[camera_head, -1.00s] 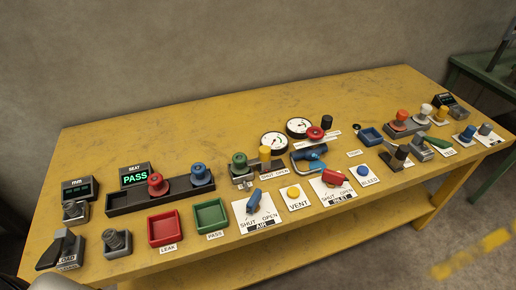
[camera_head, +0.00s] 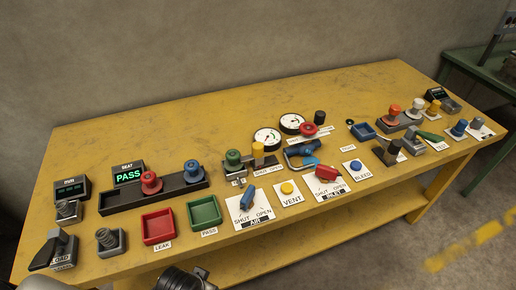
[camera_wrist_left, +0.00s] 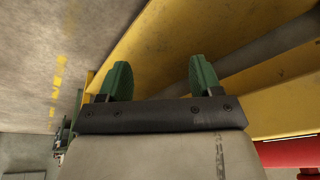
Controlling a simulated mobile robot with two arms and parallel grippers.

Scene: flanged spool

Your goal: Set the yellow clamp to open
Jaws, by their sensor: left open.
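A yellow-topped clamp (camera_head: 258,153) stands upright in the head view, behind a label plate (camera_head: 268,168) reading SHUT OPEN. A green flanged spool (camera_head: 233,160) sits on a grey block just left of it. At this size I cannot tell which word the clamp is set to. In the left wrist view my left gripper (camera_wrist_left: 160,77) has its two green fingers wide apart with nothing between them. It is beside the yellow table, away from the clamp. My right gripper is in neither view.
Red (camera_head: 157,228) and green (camera_head: 204,213) trays lie at the table's front left. A blue lever (camera_head: 247,196) on the AIR plate stands in front of the clamp. A blue-handled device (camera_head: 303,152) and two gauges (camera_head: 267,138) are to its right and behind. The table's back strip is clear.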

